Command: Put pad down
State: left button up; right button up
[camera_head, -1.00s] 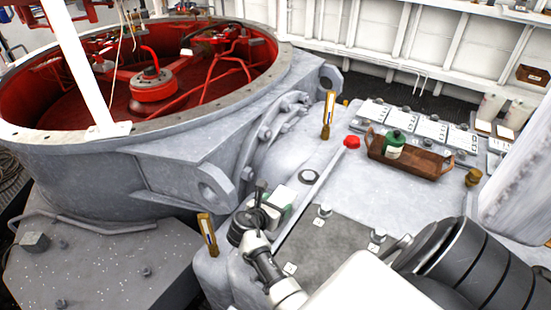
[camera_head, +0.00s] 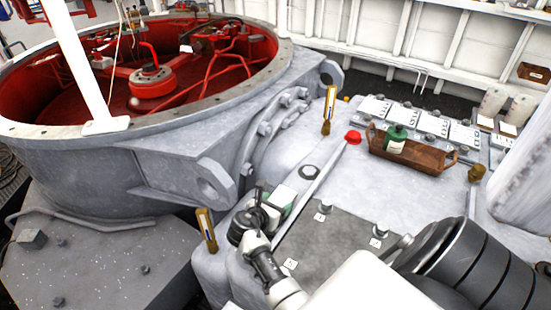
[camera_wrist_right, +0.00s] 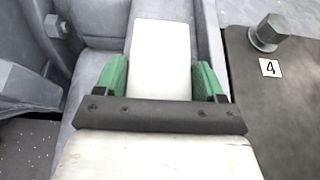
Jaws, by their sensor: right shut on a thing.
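A pale, white block-like pad (camera_head: 284,196) is in my right gripper (camera_head: 268,209), low in the middle of the head view. In the right wrist view the pad (camera_wrist_right: 160,60) lies between two green finger pieces of my right gripper (camera_wrist_right: 160,82), which is shut on it. The pad points away from the wrist, over the grey machine housing (camera_head: 300,155). I cannot tell whether its underside touches the housing. My left gripper is not in view.
A brown tray (camera_head: 430,160) with a green and white bottle (camera_head: 396,140) stands at the right. A red cap (camera_head: 353,137) and brass-handled brushes (camera_head: 328,110) (camera_head: 206,230) are nearby. Bolts rise from the dark plate (camera_head: 330,245).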

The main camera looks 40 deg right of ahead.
jog(key=shift+f, duration=0.4)
jog(key=o, duration=0.9)
jog(key=shift+o, duration=0.8)
jog(key=shift+w, duration=0.1)
jog(key=shift+f, duration=0.1)
jog(key=shift+r, duration=0.4)
notch_tip(320, 180, up, 3)
jog(key=shift+w+r+p, duration=0.1)
jog(key=shift+p, duration=0.2)
jog(key=s+d+r+p, duration=0.2)
jog(key=s+d+r, duration=0.2)
jog(key=s+r, duration=0.3)
jog(key=s, duration=0.4)
jog(key=shift+r, duration=0.15)
